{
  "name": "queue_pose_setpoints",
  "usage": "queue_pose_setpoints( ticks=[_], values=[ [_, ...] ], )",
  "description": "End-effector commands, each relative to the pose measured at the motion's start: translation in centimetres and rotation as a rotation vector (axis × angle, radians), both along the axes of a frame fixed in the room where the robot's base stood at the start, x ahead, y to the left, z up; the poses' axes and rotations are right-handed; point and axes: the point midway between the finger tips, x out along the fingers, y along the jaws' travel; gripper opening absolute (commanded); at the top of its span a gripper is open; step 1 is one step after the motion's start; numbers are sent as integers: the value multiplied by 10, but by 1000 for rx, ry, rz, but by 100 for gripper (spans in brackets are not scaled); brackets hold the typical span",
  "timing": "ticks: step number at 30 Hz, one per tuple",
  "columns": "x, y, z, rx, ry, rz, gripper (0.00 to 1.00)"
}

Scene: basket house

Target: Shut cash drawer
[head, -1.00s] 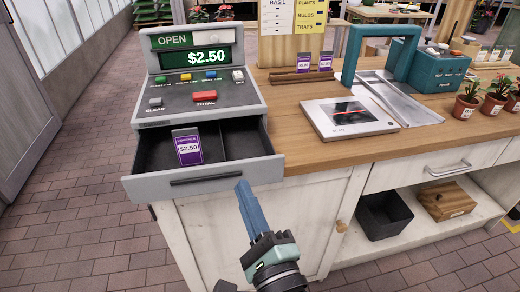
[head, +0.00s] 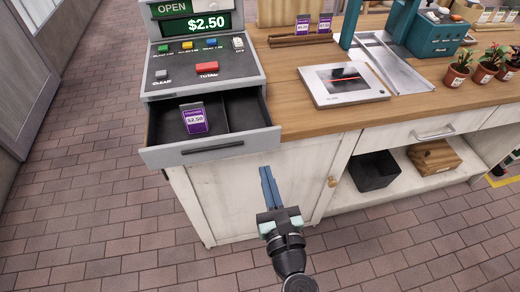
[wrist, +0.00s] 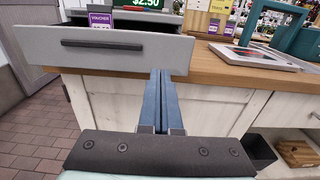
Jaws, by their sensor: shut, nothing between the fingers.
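The cash drawer (head: 212,149) stands pulled out below the grey cash register (head: 200,70), which reads $2.50. A purple $2.50 voucher (head: 194,119) stands in its left compartment. The drawer's dark handle (head: 212,147) is on its front face. In the wrist view my shut fingers (wrist: 160,75) point toward the counter, just right of the dark handle (wrist: 101,45) and apart from the drawer front (wrist: 105,55) as far as I can tell.
A flat scale-like device (head: 343,84) lies on the wooden counter (head: 290,115). A black bin (head: 374,171) sits on the lower shelf. The brick floor in front is clear.

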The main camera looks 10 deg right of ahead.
Motion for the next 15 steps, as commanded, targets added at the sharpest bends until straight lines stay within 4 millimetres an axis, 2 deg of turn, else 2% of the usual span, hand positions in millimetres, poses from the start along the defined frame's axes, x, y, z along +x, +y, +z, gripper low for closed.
queue_pose_setpoints(
  ticks=[1,6,15],
  values=[
    [11,0,2,0,-3,2,0],
    [40,0,2,-1,-2,2,0],
    [65,1,1,-1,-1,1,0]
  ],
)
